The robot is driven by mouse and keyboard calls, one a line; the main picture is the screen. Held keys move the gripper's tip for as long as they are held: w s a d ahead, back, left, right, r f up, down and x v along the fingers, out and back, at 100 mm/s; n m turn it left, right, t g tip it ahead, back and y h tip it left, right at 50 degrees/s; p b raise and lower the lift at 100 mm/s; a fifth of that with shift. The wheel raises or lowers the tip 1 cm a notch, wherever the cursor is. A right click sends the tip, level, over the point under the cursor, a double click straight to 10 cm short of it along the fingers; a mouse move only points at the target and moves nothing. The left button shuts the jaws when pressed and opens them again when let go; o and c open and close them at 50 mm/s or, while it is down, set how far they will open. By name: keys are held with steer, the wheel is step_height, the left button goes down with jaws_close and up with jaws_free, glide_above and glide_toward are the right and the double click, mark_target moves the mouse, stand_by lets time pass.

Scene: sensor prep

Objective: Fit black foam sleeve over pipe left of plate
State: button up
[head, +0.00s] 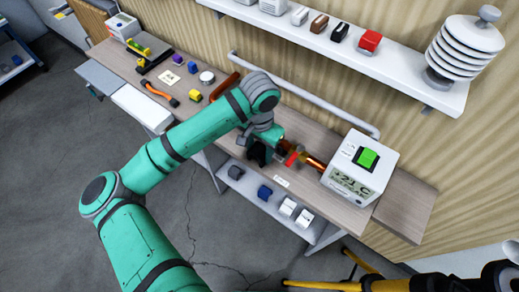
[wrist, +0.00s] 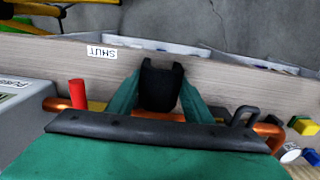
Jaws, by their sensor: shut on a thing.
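My gripper (wrist: 160,92) is shut on the black foam sleeve (wrist: 160,84), a dark, notched piece between its green fingers. In the head view my gripper (head: 266,149) is over the bench, left of the copper pipe (head: 316,163), with the dark sleeve (head: 256,153) below it. In the wrist view the copper pipe (wrist: 58,104) runs across under my gripper. The sleeve's lower end is close to the pipe; I cannot tell whether they touch. The white plate marked SHUT (wrist: 101,53) lies left of the sleeve there; it also shows in the head view (head: 281,182).
A red handle (head: 291,158) stands by the pipe. A white display box (head: 360,170) with a green button sits at the right. A wall rail (head: 300,95) runs behind. Small blocks (head: 195,95) lie on the left bench. A lower shelf (head: 255,198) holds several items.

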mark_target(259, 147)
steer(key=shift+f, duration=0.25)
steer(key=o, duration=1)
steer(key=shift+r, duration=0.1)
step_height(259, 147, up, 12)
steer(key=shift+r, duration=0.15)
stand_by(0.3)
